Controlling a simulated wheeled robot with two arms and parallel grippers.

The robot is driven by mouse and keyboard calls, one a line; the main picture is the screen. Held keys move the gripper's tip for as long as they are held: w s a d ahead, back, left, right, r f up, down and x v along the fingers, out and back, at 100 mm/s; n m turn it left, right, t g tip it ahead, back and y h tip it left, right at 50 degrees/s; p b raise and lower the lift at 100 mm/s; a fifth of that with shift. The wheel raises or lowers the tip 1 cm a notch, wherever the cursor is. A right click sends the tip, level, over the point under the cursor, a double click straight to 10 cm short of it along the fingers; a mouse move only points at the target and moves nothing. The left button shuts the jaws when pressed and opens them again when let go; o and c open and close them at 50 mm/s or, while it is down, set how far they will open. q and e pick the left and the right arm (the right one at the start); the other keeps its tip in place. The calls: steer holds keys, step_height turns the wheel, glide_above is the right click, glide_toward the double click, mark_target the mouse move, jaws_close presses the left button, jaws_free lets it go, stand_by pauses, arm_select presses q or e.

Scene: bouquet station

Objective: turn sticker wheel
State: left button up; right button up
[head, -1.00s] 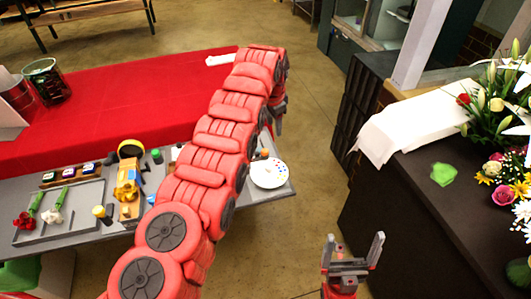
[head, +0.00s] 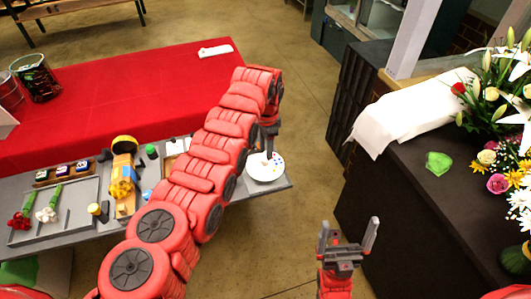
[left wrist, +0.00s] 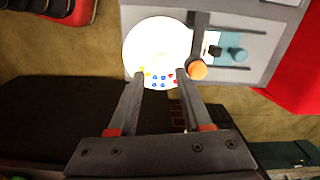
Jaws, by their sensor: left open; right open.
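The sticker wheel (head: 258,174) is a white disc with small coloured dots, at the right end of the grey table. In the left wrist view the wheel (left wrist: 152,42) shows its dots near the rim, between my fingertips. An orange round knob (left wrist: 197,70) sits at the wheel's edge, beside the right fingertip. My left gripper (head: 269,148) is open over the wheel; its fingers (left wrist: 161,78) are apart with nothing clearly held. Whether they touch the wheel cannot be told. My right gripper (head: 347,232) is open and empty, above the floor.
A grey tray (head: 72,228) with flowers and a yellow device (head: 122,178) stand on the grey table. A red-covered table (head: 140,95) lies behind. A dark counter (head: 430,205) with flowers and green foam (head: 437,162) is at right. Open floor lies between.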

mark_target(265, 162)
arm_select(q)
step_height(265, 162, down, 5)
steer(key=shift+r+b, duration=0.2)
steer(key=shift+b, duration=0.35)
steer(key=shift+c, duration=0.2)
steer(key=shift+w, duration=0.1)
jaws_close()
